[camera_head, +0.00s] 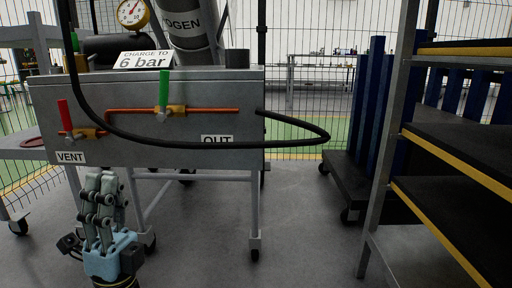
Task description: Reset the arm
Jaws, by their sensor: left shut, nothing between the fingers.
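My left gripper (102,178) is at the lower left of the head view. It points up, with its fingers together and nothing between them. It is in front of a grey metal panel (200,130) on a wheeled stand, just below the VENT label (71,157). My right gripper is not in view.
The panel carries a red-handled valve (65,115), a green-handled valve (163,90), a gauge (132,13) and a "6 bar" sign (143,60). A black hose (300,143) loops out to the right. A shelf rack (460,150) stands at right. Floor between is clear.

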